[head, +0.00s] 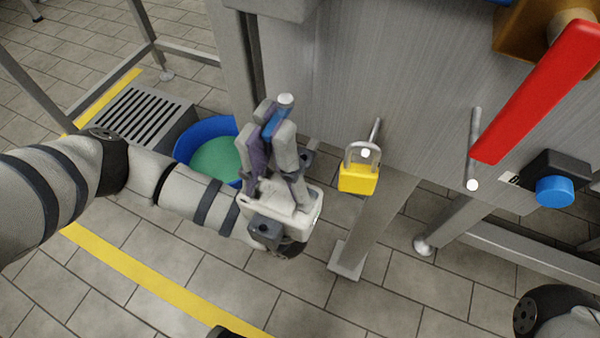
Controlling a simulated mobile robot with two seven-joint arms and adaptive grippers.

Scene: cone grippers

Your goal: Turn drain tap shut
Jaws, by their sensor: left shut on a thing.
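The drain tap shows only as a small blue handle (276,121) with a round pale metal end above it, in front of the steel machine. My left gripper (272,132) reaches up to it from below and left, with its fingers shut around the blue handle. The fingers hide most of the tap, so its body, its spout and how far it is turned cannot be told. My right gripper is not in view.
A blue tub (191,145) with green contents stands on the floor behind my left gripper, beside a floor grate (140,112). A yellow padlock (358,179) hangs to the right. Further right are a red lever (540,90) and a blue knob (555,191).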

